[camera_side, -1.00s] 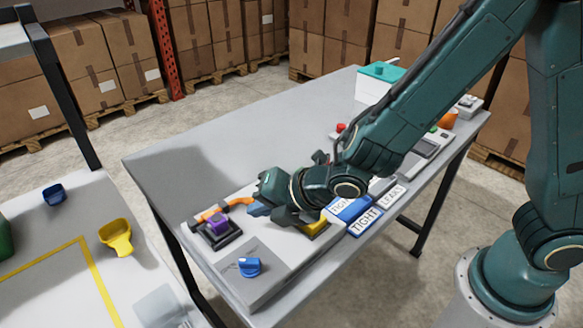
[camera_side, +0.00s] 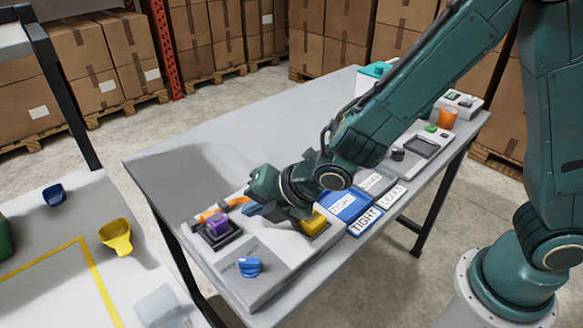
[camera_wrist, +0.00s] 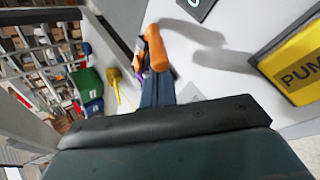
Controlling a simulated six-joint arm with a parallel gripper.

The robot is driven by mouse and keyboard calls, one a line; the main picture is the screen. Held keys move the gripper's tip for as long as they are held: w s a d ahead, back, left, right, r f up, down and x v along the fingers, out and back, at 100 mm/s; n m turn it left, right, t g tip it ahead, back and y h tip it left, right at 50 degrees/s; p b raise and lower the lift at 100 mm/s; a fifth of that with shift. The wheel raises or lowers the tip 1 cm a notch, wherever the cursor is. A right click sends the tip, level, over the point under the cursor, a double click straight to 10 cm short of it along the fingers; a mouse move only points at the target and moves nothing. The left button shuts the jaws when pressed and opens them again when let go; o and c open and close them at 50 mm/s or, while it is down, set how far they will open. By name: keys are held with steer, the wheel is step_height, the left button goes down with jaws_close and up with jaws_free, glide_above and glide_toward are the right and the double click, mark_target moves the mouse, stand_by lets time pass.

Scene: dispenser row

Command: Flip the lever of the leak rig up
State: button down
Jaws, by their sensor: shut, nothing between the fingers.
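The leak rig is a grey panel (camera_side: 283,268) at the near end of the table. Its orange lever (camera_side: 236,202) lies low at the back of the panel, beside a purple block (camera_side: 217,222) in a black fixture. My gripper (camera_side: 250,209) is shut and empty, with its blue-grey fingertips close to the lever's near side. In the wrist view the fingertips (camera_wrist: 157,88) are at the orange lever (camera_wrist: 155,48), which rises just beyond them. Whether they touch it I cannot tell. The purple block is partly hidden there.
An orange cup (camera_side: 447,117) stands farther back. The table's left rear is clear.

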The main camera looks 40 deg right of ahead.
steer(key=shift+w+r+g, duration=0.25)
steer(key=shift+r+g, duration=0.05)
steer(key=shift+r, duration=0.15)
steer(key=shift+w+r, duration=0.65)
steer(key=shift+r, duration=0.15)
steer(key=shift+w+r, duration=0.1)
steer(key=shift+r, duration=0.65)
steer(key=shift+r, duration=0.15)
steer(key=w+r+v, duration=0.1)
steer(key=v, duration=0.8)
steer(key=shift+r, duration=0.3)
steer(key=shift+d, duration=0.15)
